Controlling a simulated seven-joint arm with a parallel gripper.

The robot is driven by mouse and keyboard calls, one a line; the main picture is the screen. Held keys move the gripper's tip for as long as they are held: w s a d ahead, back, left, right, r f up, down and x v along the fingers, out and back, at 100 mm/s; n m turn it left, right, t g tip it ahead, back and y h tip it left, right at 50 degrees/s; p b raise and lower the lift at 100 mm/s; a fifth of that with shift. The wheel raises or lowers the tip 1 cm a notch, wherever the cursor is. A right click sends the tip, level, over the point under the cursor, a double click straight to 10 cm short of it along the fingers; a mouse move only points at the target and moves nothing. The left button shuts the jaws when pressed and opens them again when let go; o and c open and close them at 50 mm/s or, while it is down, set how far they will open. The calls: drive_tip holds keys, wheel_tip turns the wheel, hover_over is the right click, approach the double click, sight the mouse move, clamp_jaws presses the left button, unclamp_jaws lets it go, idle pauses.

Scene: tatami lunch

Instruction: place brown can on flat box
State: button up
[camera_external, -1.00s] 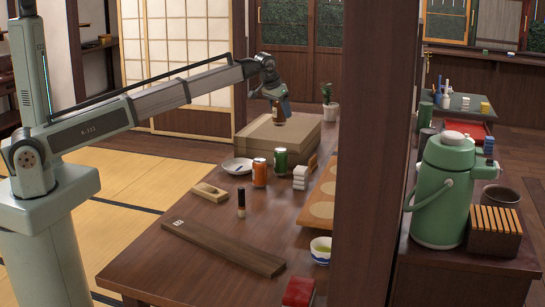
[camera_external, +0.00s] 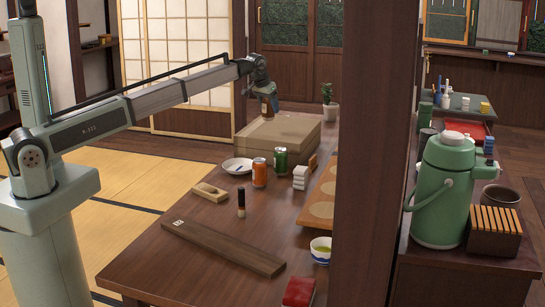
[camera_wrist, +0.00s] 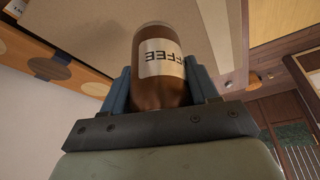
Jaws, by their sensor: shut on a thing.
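The brown can (camera_wrist: 158,72) has a pale label with dark letters, partly cut off, reading "FFEE". My gripper (camera_wrist: 160,88) is shut on it, with one blue-grey finger on each side. In the external view the gripper (camera_external: 267,92) is over the back left of the flat box (camera_external: 296,149), with the can (camera_external: 268,106) below it. The box is a wide tan carton at the far end of the table. The can's lower end overlaps the box top in the picture; I cannot tell if it touches.
A dark post (camera_external: 374,150) hides part of the table.

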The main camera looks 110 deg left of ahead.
sight(264, 99)
drive_tip(key=shift+f, duration=2.2)
drive_tip(key=shift+f, duration=0.15)
drive_tip(key=o, duration=1.1)
drive_tip(key=v, duration=1.2)
drive_tip(key=shift+d, duration=0.1)
